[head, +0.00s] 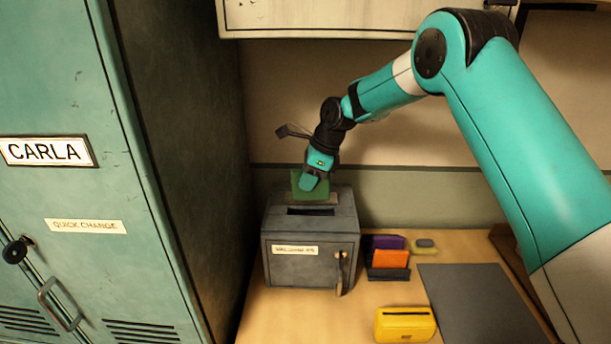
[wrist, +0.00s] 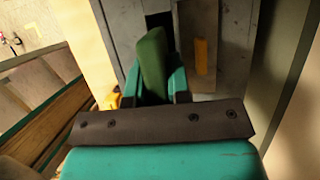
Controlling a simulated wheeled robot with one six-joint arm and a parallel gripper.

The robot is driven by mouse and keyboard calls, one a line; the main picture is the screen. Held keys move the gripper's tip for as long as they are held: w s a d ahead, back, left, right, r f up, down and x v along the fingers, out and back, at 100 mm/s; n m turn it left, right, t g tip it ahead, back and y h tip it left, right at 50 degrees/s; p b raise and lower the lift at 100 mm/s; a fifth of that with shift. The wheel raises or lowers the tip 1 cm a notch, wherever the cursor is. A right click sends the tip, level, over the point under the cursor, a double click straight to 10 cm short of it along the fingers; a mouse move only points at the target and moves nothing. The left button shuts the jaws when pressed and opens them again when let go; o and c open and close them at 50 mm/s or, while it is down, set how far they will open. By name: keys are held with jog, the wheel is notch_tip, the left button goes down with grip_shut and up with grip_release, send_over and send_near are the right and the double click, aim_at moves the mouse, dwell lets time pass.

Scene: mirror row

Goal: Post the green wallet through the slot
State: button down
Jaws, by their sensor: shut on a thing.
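My gripper (head: 311,181) is shut on the green wallet (head: 297,186) above the grey box (head: 290,262). The wallet also shows between the fingers in the wrist view (wrist: 152,62). In the head view the wallet is behind the dark slot (head: 311,211) in the box's top, towards the back of the lid. I cannot tell whether it touches the lid. The box has a paper label on its front and a handle at the right.
A rack with a purple and an orange wallet (head: 390,259) stands right of the box. A yellow pouch (head: 405,324) lies in front, beside a grey mat (head: 480,300). A teal locker (head: 60,200) stands left. A cabinet (head: 320,15) hangs above.

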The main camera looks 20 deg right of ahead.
aim_at(308, 199)
jog(key=shift+f+b, duration=1.35)
jog(key=shift+b, duration=0.05)
jog(key=shift+d+f, duration=0.1)
jog(key=shift+f, duration=1.6)
jog(key=shift+c, duration=0.4)
grip_release()
jog(key=shift+o, duration=0.3)
jog(key=shift+r, duration=0.1)
jog(key=shift+d+r, duration=0.1)
jog(key=shift+r, duration=0.05)
jog(key=shift+w+d+r+b, duration=0.1)
jog(key=shift+r+b, duration=0.2)
jog(key=v, duration=0.3)
jog(key=b+v, duration=0.1)
jog(key=v, duration=0.7)
jog(key=shift+s+b, duration=0.3)
jog(key=shift+s, duration=0.05)
